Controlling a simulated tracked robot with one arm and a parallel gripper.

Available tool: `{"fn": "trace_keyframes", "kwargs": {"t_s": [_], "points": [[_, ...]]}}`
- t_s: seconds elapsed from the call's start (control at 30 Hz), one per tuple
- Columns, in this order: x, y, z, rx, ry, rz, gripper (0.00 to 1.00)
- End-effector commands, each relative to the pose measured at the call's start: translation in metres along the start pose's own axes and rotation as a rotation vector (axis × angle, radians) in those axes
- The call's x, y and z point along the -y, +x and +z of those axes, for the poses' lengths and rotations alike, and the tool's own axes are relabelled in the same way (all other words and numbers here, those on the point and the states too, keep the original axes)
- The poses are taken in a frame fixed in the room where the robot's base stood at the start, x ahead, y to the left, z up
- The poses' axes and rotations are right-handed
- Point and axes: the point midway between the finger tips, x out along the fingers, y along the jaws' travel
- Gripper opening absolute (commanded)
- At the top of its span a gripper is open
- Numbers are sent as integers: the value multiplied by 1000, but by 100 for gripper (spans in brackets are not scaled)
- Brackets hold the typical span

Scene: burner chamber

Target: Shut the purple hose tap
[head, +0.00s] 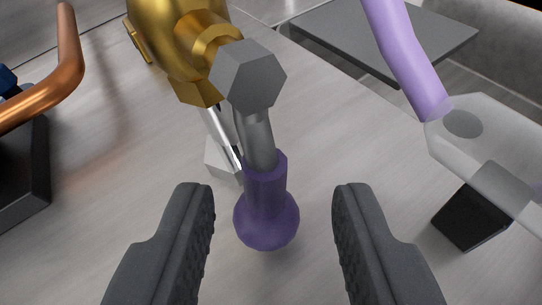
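The purple hose tap shows as a dark purple handle (265,205) with a round knob end, on a grey metal lever that runs up to a grey hexagonal nut (248,77) beside a brass body (180,40). The handle points towards me. My gripper (273,198) is open, with one dark finger on each side of the purple knob. There is a gap on both sides, and I see no contact. How far the fingertips are in depth from the knob is hard to tell.
A light purple hose (405,55) runs down to a clear fitting (480,140) at the right, above a black block (470,217). A copper pipe (65,75) and a dark block (25,165) stand at the left. A grey plate (385,35) lies at the back right.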

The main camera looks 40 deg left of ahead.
Motion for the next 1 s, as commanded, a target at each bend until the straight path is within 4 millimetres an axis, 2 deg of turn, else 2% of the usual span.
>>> {"fn": "trace_keyframes", "kwargs": {"t_s": [0.37,0.77,0.9,1.0], "points": [[0,23,0,1,-3,1,37],[2,26,-1,0,0,-2,37],[2,26,-1,0,0,-2,0],[2,26,-1,-1,0,-1,0]]}}
